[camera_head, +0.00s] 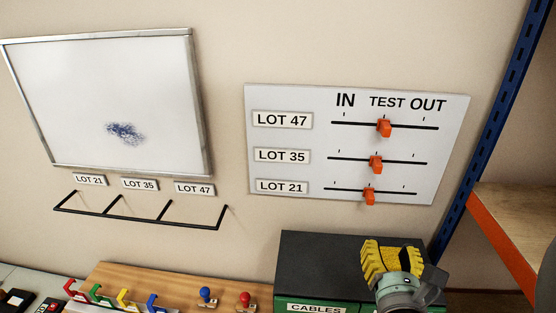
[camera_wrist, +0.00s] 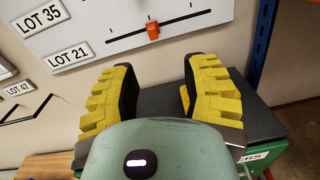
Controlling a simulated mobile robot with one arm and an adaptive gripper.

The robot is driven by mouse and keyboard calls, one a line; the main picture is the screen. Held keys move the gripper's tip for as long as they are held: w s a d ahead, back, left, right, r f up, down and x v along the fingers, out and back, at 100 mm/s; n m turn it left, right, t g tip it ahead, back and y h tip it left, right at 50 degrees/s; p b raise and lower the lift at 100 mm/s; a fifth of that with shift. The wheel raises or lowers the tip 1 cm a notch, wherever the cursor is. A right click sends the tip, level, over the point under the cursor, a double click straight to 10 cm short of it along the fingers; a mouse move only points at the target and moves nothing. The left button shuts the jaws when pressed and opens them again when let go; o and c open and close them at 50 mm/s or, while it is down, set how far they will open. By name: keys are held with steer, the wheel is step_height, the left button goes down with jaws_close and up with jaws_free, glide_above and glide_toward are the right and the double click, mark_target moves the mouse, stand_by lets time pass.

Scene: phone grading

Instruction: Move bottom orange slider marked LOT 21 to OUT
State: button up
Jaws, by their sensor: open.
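The LOT 21 slider is an orange knob (camera_head: 369,197) on the bottom track of the white board (camera_head: 290,222). It sits near the middle tick of its track, below the LOT 35 slider (camera_head: 376,164). OUT is lettered at the board's top right. The same bottom orange knob shows in the wrist view (camera_wrist: 153,30), right of the LOT 21 label (camera_wrist: 70,55). My gripper (camera_head: 386,255) has yellow ribbed fingers and is below the board, over the dark cabinet top. In the wrist view its fingers (camera_wrist: 166,85) are apart and empty, below the knob and not touching it.
The LOT 47 slider (camera_head: 384,128) sits at the middle of the top track. A green-fronted cabinet (camera_head: 300,255) stands under the board. A blue upright (camera_head: 500,110) and wooden shelf (camera_head: 515,215) are at right. A black rail (camera_head: 140,221) and whiteboard (camera_head: 110,80) are at left.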

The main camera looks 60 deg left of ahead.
mark_target(372, 202)
steer(key=w+a+p, duration=0.2)
steer(key=w+a, duration=0.1)
steer(key=a, duration=0.1)
steer(key=w+a+n+p, duration=0.1)
steer(key=w+a, duration=0.2)
steer(key=a, duration=0.1)
steer(key=w+a+n+p, duration=0.1)
steer(key=w+a+p, duration=0.1)
steer(key=w+a, duration=0.1)
steer(key=shift+w+a+g+p, duration=0.1)
steer(key=shift+a+g+p, duration=0.25)
steer(key=shift+a, duration=0.3)
steer(key=shift+o, duration=0.2)
jaws_close()
stand_by(0.3)
steer(key=shift+w+d+f, duration=0.1)
